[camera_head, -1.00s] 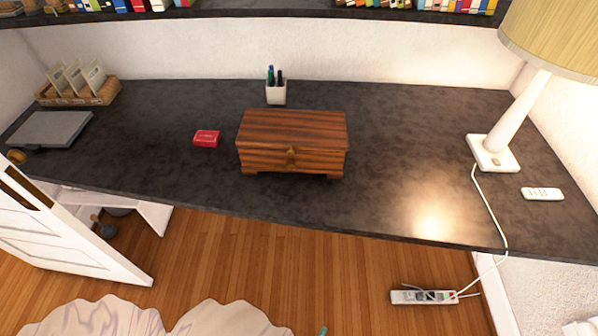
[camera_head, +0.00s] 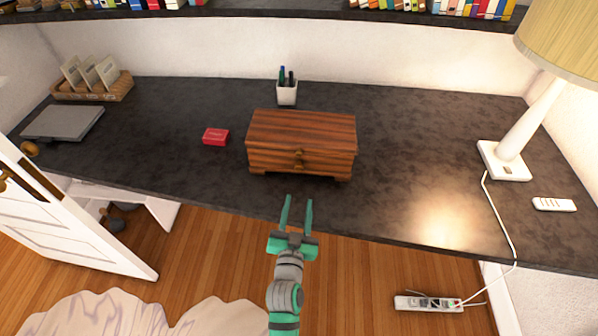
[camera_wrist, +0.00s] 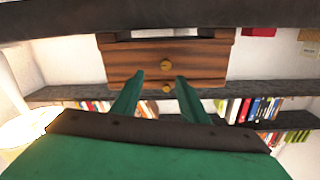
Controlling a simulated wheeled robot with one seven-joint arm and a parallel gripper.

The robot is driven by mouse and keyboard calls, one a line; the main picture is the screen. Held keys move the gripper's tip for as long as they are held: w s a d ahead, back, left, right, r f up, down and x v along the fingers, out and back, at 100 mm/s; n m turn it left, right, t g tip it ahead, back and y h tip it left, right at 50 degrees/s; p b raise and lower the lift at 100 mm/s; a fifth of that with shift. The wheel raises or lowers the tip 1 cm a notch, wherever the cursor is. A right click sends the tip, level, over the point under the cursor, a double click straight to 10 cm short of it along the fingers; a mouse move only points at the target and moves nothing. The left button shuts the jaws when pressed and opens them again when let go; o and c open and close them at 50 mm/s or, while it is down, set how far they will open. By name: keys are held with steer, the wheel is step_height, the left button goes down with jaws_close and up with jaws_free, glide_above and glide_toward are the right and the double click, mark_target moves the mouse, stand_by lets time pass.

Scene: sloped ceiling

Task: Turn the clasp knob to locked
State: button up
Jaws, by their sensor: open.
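A striped brown wooden box (camera_head: 300,128) stands shut on the dark desk. A small brass clasp knob (camera_head: 298,154) sits at the middle of its front face. In the wrist view, which shows the scene upside down, the box (camera_wrist: 205,62) fills the upper middle, with two small brass pieces, one (camera_wrist: 166,65) on its front and one (camera_wrist: 167,88) near its lid edge. Which way the knob is turned is too small to tell. My green gripper (camera_head: 297,200) is open and empty, in front of the box near the desk's front edge, its fingers pointing at the box front.
The dark desk (camera_head: 400,150) is clear to the right of the box. A red packet (camera_head: 215,137) lies to its left and a white pen cup (camera_head: 287,93) stands behind it. A lamp (camera_head: 505,160) and a remote (camera_head: 554,204) are at the far right. A shelf runs above.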

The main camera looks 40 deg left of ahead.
mark_target(299, 169)
steer(key=shift+w+a+r, duration=0.2)
steer(key=shift+a+r, duration=0.05)
steer(key=shift+a, duration=0.25)
steer(key=shift+w+a+r, duration=0.15)
steer(key=shift+a+r, duration=0.1)
steer(key=shift+a, duration=0.25)
steer(key=shift+w+a, duration=0.15)
steer(key=shift+w, duration=0.1)
steer(key=x, duration=1)
steer(key=shift+r, duration=0.1)
jaws_close()
